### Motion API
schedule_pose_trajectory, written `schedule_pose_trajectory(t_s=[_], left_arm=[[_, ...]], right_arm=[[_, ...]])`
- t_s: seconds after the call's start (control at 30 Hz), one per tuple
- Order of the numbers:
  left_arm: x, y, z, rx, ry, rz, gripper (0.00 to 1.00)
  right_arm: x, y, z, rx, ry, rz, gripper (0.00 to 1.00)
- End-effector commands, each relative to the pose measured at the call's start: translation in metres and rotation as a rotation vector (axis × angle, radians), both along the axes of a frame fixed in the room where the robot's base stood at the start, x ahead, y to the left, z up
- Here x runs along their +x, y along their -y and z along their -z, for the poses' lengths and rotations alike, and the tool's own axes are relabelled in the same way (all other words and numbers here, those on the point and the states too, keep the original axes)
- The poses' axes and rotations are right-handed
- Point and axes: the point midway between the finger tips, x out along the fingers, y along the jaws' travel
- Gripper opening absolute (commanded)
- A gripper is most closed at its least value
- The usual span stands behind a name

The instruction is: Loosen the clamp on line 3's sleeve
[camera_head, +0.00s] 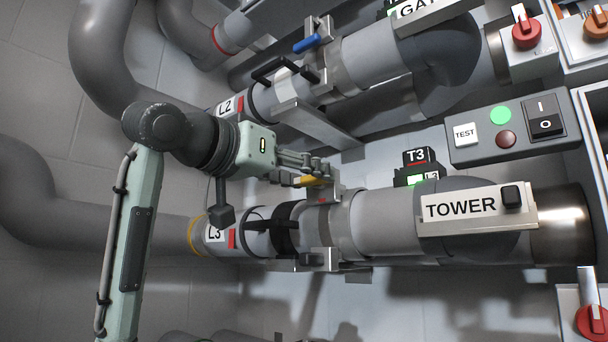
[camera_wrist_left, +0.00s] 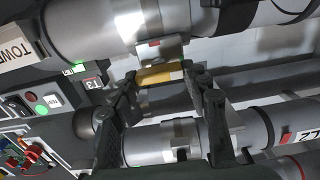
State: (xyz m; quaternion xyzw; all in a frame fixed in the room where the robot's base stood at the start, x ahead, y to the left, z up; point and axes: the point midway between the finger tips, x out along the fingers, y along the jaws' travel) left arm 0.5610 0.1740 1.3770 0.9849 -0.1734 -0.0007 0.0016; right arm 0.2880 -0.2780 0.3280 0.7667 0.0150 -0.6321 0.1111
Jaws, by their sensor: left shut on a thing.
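Line 3's pipe (camera_head: 382,222) runs across the lower middle, marked L3 at its left (camera_head: 213,234) and TOWER at its right. A metal clamp (camera_head: 327,194) sits around its sleeve, with a yellow lever (camera_head: 312,181) on top. My left gripper (camera_head: 313,172) is at this lever and partly covers it. In the left wrist view the yellow lever (camera_wrist_left: 160,75) lies between the two fingertips, and the gripper is shut on it. The lever's exact angle is hard to tell. My right gripper is not in view.
Line 2's pipe (camera_head: 370,63) runs behind, with a blue lever (camera_head: 306,44) on its clamp and a metal bracket (camera_head: 311,123) below. A grey control box (camera_head: 515,130) with a lit green lamp stands at the right. A small T3 display (camera_head: 418,168) stands behind line 3.

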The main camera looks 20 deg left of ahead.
Motion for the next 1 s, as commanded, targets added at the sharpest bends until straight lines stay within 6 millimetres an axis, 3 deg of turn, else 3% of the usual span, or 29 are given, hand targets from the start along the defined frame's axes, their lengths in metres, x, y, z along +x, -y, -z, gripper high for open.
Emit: schedule_pose_trajectory(t_s=[0.37,1.0], left_arm=[[0.0,0.0,0.0,-0.135,-0.048,0.001,0.17],[0.001,-0.003,0.002,-0.692,-0.25,0.001,0.17]], right_arm=[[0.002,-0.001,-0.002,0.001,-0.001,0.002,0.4],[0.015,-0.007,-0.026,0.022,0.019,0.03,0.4]])
